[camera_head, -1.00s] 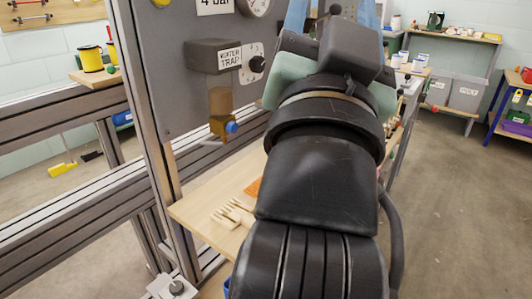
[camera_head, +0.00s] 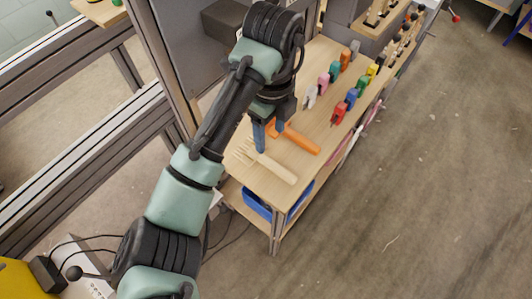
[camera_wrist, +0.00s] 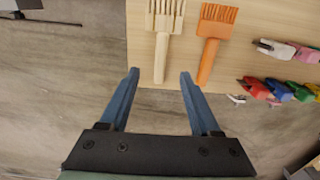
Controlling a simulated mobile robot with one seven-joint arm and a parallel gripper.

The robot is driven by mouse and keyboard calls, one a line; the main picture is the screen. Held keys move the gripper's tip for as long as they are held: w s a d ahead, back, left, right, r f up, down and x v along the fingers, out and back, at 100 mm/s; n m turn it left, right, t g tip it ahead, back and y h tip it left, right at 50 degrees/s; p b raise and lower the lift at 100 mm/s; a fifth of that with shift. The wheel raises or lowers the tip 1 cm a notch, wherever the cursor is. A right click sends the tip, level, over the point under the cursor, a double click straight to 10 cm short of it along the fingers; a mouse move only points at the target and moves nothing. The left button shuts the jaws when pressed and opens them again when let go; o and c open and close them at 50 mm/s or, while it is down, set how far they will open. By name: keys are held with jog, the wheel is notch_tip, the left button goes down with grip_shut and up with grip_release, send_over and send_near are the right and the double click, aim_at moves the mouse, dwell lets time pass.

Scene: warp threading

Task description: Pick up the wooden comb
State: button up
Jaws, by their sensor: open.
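The pale wooden comb (camera_head: 268,165) lies on the wooden shelf top, its handle toward the shelf's front edge and its tines toward the back. In the wrist view the comb (camera_wrist: 161,50) has its tines at the top edge and its handle end between and beyond the fingertips. My gripper (camera_head: 268,137) is open and empty, pointing down above the shelf by the comb and an orange comb. In the wrist view my gripper (camera_wrist: 159,75) has its two blue fingers apart, on either side of the line of the comb's handle. No contact shows.
The orange comb (camera_wrist: 211,40) lies just right of the wooden comb, close beside it. Several coloured clips (camera_head: 340,112) stand in rows farther along the shelf top (camera_head: 325,62). A blue bin (camera_head: 257,206) sits below.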

aim_at(268, 161)
jog(key=f, duration=0.7)
jog(key=f+b, duration=0.1)
jog(key=f, duration=0.3)
jog(key=shift+w+a+f, duration=0.2)
jog(key=shift+w+f, duration=0.05)
jog(key=shift+f, duration=0.1)
grip_shut()
